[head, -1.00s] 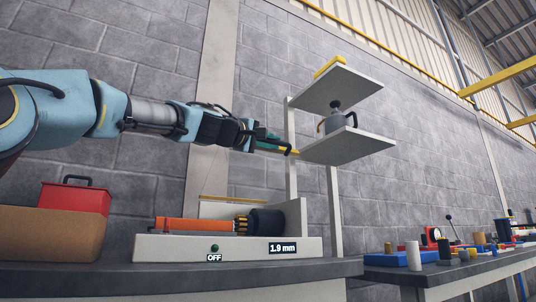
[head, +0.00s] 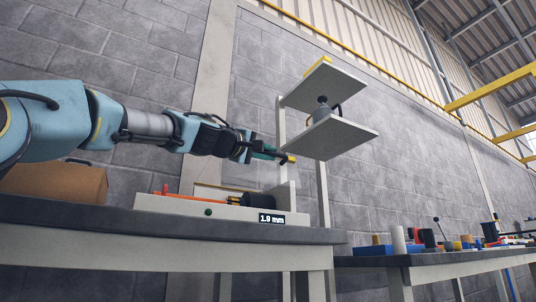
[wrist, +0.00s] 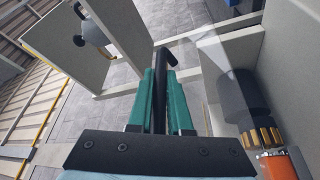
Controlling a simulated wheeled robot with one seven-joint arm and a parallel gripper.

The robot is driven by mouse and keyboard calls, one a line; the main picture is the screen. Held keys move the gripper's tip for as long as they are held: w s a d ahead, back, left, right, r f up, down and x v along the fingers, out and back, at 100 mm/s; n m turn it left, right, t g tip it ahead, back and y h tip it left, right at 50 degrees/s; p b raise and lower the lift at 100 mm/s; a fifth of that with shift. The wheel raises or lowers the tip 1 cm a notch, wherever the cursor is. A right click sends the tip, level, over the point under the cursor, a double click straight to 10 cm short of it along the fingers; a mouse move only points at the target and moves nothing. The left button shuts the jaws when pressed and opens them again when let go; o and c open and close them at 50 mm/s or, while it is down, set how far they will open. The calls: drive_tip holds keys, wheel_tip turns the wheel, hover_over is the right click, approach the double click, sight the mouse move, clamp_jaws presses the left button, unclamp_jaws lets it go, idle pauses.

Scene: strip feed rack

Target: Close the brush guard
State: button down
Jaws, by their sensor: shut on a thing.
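My gripper (head: 268,153) is raised above the machine (head: 170,205), level with the lower shelf. In the wrist view its green fingers (wrist: 161,90) are shut on a dark bar (wrist: 166,57) with a bent end; in the head view a yellow and dark tip (head: 288,159) shows there. A clear panel (wrist: 212,62), which looks like the brush guard, stands right of the fingers; I cannot tell whether the bar joins it. The black roller (wrist: 243,95) and brass brush end (wrist: 264,138) show uncovered beside it. The orange part (head: 178,196) lies along the machine.
A post with two shelves (head: 330,141) stands close right of my gripper, a grey kettle-like pot (head: 322,110) on the lower one. A brown box (head: 60,183) is at left. The machine's display (head: 271,218) reads 1.9 mm. A second bench (head: 400,262) holds several small items.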

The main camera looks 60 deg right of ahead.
idle(0.3)
drive_tip(key=c, duration=1.1)
unclamp_jaws()
drive_tip(key=shift+a+f, duration=0.1)
drive_tip(key=b+v, duration=0.6)
drive_tip(key=v, duration=0.4)
drive_tip(key=shift+a+b, duration=0.35)
drive_tip(key=shift+b, duration=0.05)
drive_tip(key=shift+s, duration=0.1)
